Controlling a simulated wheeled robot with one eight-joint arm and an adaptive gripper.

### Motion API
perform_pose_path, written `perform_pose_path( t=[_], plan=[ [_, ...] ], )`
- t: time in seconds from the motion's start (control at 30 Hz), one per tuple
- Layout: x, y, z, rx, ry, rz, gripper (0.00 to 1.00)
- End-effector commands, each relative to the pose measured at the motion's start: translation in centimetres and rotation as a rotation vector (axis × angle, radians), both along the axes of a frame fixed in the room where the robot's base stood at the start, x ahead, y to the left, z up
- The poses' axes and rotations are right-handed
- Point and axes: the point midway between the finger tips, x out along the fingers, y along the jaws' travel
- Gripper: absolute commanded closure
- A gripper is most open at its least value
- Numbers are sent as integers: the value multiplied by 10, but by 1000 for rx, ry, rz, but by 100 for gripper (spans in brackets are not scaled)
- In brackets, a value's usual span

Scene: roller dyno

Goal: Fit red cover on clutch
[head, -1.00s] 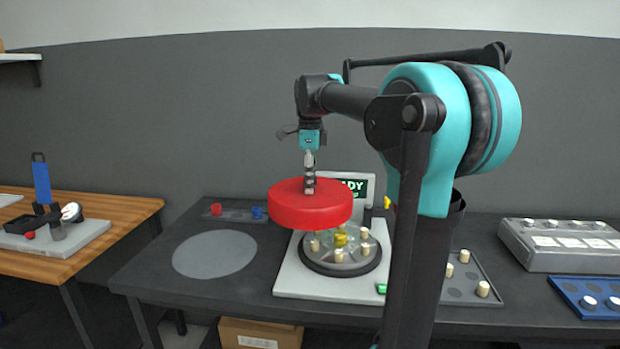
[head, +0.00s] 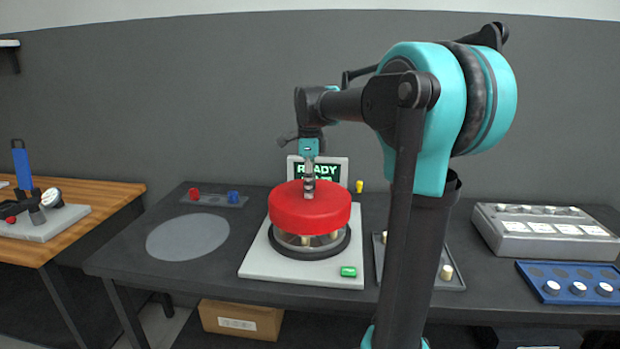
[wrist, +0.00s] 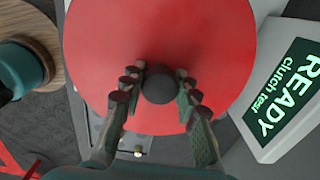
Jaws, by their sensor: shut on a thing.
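The red cover (head: 310,208) is a thick round disc. In the head view it is over the clutch (head: 312,245), hiding most of it; the clutch's lower part and dark base ring show beneath. I cannot tell whether the cover rests on the clutch or hangs just above it. My gripper (head: 309,192) points down at the cover's middle. In the wrist view the cover (wrist: 160,50) fills the upper middle, and my gripper (wrist: 160,88) is shut on its dark round knob (wrist: 159,88).
The clutch stands on a white plate (head: 262,262) with a green button (head: 348,271). A READY screen (head: 335,168) stands behind. A grey round mat (head: 187,237) lies empty to the left. A tray with pegs (head: 446,272) and a blue tray (head: 570,290) lie to the right.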

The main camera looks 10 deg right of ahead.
Motion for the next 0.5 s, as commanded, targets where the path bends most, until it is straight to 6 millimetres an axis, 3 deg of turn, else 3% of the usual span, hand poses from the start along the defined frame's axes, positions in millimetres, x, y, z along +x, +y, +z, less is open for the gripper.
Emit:
perform_pose_path(
  t=[0.5],
  plan=[
    [0,0,-9,0,0,0,100]
  ],
)
